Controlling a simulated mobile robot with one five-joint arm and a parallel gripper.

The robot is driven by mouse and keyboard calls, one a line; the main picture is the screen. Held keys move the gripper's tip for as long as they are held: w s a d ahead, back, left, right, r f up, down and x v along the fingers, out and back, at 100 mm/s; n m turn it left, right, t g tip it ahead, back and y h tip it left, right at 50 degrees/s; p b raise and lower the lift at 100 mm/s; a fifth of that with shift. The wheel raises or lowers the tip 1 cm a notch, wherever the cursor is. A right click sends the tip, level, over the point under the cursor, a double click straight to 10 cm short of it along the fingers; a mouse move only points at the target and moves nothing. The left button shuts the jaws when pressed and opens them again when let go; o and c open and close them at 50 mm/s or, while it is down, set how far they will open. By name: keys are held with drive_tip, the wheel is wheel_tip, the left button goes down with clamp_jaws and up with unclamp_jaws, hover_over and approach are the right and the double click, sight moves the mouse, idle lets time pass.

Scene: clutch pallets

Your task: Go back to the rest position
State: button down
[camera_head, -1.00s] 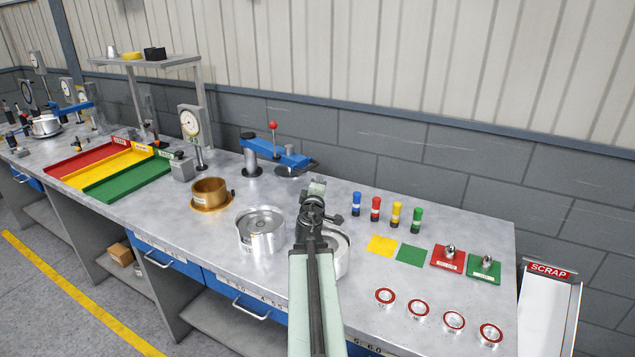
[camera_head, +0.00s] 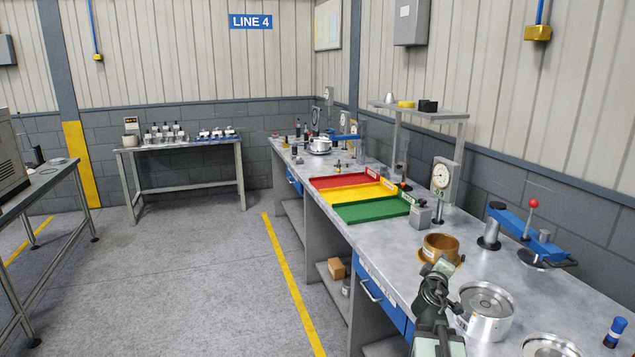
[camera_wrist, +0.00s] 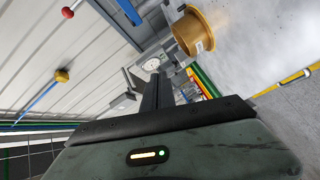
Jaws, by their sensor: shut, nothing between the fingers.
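My gripper (camera_head: 440,268) is at the lower right of the head view, raised over the near edge of the workbench (camera_head: 395,263). It is shut and empty. In the wrist view its dark fingers (camera_wrist: 158,92) stand closed together. A brass ring-shaped cup (camera_head: 441,248) stands on the bench just behind my gripper in the head view; it also shows at the top of the wrist view (camera_wrist: 193,32). A silver round housing (camera_head: 486,308) stands on the bench to the right of my gripper.
Red, yellow and green trays (camera_head: 372,211) lie farther along the bench. A dial gauge (camera_head: 441,178) and a blue lever press (camera_head: 530,235) stand toward the wall. Open floor (camera_head: 190,270) lies left of the bench. A second table (camera_head: 180,148) stands at the back.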

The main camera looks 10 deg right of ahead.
drive_tip(key=w+a+f+m+g+y, duration=0.1)
drive_tip(key=a+f+g+y, duration=0.1)
drive_tip(key=a+f, duration=0.5)
drive_tip(key=a+f+m+g+y, duration=0.1)
drive_tip(key=a+f+m+y, duration=0.1)
drive_tip(key=a, duration=0.9)
drive_tip(key=w+a+f+m+g+y, duration=0.1)
drive_tip(key=a+f+g+y, duration=0.1)
drive_tip(key=a+f, duration=0.5)
drive_tip(key=s+a+f+g+y, duration=0.2)
drive_tip(key=s+a+g, duration=0.1)
drive_tip(key=s+a, duration=0.4)
drive_tip(key=s+a+f+m+g+y, duration=0.1)
drive_tip(key=s+a+f+g+y, duration=0.2)
drive_tip(key=s+a, duration=0.4)
drive_tip(key=shift+s+a+f+g, duration=0.15)
drive_tip(key=shift+s+f+g, duration=0.2)
drive_tip(key=shift+g, duration=0.35)
